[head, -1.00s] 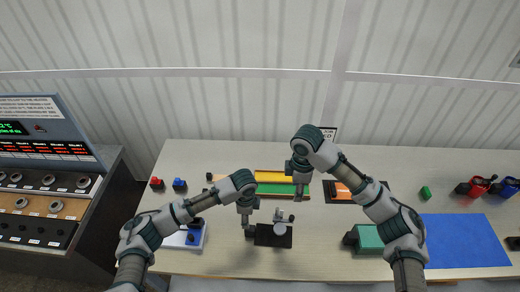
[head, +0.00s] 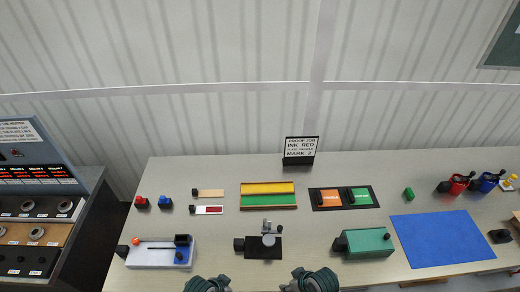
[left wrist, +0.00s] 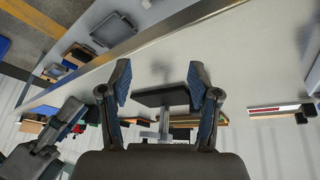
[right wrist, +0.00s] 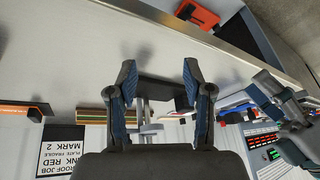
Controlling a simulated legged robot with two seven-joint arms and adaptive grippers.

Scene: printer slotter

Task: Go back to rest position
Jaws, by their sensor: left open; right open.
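My left gripper (left wrist: 157,85) is open in the left wrist view, with nothing between its fingers. My right gripper (right wrist: 158,82) is open and empty in the right wrist view. In the head view only my dark green and grey arm parts show at the bottom edge, left and right of centre. The black-based stand with a round grey plate (head: 268,240) is on the table just beyond them. It also shows past the fingers in the left wrist view (left wrist: 162,97) and the right wrist view (right wrist: 160,90), apart from both grippers.
On the table are a white device (head: 150,253), a green box (head: 368,242), a blue mat (head: 440,240), a yellow and green tray (head: 268,195), orange and green pads (head: 341,197) and a sign (head: 300,150). A panel (head: 40,215) stands left. Clear table lies between them.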

